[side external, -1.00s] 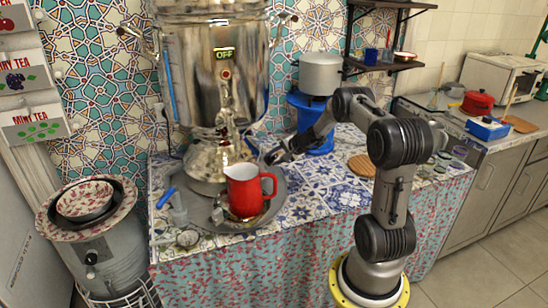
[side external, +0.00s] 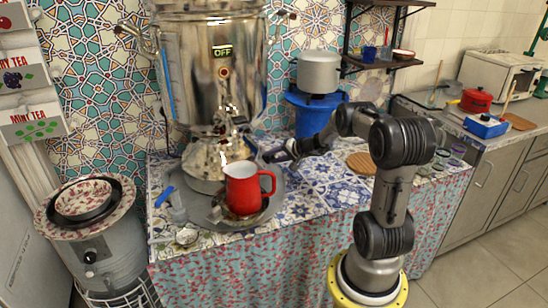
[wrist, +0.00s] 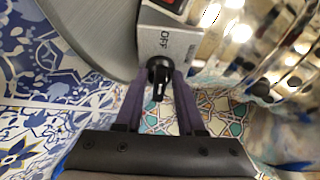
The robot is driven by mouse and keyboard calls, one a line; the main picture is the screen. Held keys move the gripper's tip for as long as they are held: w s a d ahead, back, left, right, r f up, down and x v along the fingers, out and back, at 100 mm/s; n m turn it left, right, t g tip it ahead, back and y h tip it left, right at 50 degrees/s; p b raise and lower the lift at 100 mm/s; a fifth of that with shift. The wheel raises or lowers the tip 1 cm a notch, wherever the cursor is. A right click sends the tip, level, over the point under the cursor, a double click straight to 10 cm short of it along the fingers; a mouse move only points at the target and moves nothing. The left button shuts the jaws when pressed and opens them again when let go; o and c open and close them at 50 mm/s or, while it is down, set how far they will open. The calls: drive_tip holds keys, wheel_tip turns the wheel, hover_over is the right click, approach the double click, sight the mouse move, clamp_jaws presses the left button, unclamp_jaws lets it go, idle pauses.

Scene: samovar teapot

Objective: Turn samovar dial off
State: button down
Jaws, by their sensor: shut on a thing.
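The large shiny samovar (side external: 200,95) stands at the back of the tiled table, with a dark plate reading OFF (side external: 222,51) on its front. In the wrist view, a black dial (wrist: 160,68) sits on a light grey box marked OFF, with a second label partly hidden. My gripper (wrist: 161,72) has its two purple fingers shut on this dial, one on each side. A narrow black part of the dial points down between the fingers. In the side view my gripper (side external: 278,152) is low beside the samovar's base; the dial is hidden there.
A pot (side external: 318,72) sits above a blue container (side external: 311,117) behind my arm. A wooden board (side external: 361,163) lies to the right, with open tile around it.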

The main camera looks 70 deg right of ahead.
drive_tip(key=c, duration=0.8)
unclamp_jaws()
drive_tip(key=shift+s+r, duration=0.35)
drive_tip(key=shift+s, duration=0.05)
drive_tip(key=v, duration=0.4)
wheel_tip(320, 180, up, 7)
hover_over(275, 156)
drive_tip(key=s+a, duration=0.1)
drive_tip(key=s, duration=0.3)
drive_tip(key=shift+w+a, duration=0.1)
